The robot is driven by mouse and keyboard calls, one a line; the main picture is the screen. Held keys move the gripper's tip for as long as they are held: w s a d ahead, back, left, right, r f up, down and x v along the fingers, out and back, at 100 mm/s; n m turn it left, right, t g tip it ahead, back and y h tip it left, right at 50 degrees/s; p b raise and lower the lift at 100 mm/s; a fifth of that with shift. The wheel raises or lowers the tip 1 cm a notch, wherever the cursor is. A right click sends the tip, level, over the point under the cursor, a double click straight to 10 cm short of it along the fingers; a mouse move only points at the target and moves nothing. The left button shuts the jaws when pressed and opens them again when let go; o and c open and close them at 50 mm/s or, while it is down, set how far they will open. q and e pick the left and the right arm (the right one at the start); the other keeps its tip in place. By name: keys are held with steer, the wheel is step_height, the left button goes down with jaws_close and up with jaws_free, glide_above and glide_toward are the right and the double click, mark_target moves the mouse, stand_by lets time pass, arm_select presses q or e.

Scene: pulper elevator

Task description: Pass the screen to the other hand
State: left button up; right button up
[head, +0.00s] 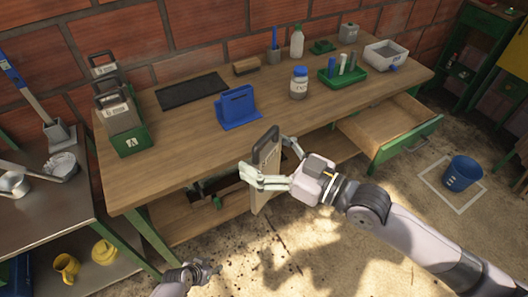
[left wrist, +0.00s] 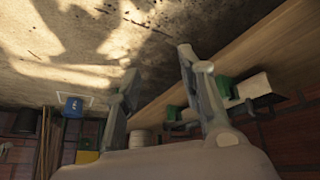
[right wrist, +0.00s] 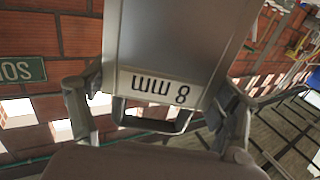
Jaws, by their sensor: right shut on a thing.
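The screen (head: 266,152) is a flat grey framed panel held upright in front of the workbench's front edge. My right gripper (head: 270,163) is shut on it, with fingers on both sides near its handle end. In the right wrist view the screen (right wrist: 180,40) fills the top middle; its label reads "8 mm" and its handle slot lies between the fingers. My left gripper (head: 207,268) is low at the bottom of the head view, below and left of the screen and apart from it. In the left wrist view its fingers (left wrist: 157,68) are spread and empty.
The wooden workbench (head: 185,140) holds a green box (head: 130,141) with more screens, a blue stand (head: 237,108), a dark mat (head: 192,90) and a jar (head: 299,84). An open drawer (head: 385,125) juts out at right. A blue bucket (head: 462,173) stands on the floor.

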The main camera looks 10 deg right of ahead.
arm_select(q)
steer(key=s+a+f+n+g+y, duration=0.1)
steer(key=s+a+f, duration=0.2)
steer(key=s, duration=0.7)
steer(key=s+a+f+g+y, duration=0.1)
steer(key=s+f, duration=0.3)
steer(key=s, duration=0.7)
steer(key=s+a+f+n+g+y, duration=0.1)
steer(key=s+a+f, duration=0.3)
steer(key=s, duration=0.7)
steer(key=shift+s+a+n+g, duration=0.15)
steer(key=shift+a+n+g, duration=0.2)
steer(key=shift+g, duration=0.15)
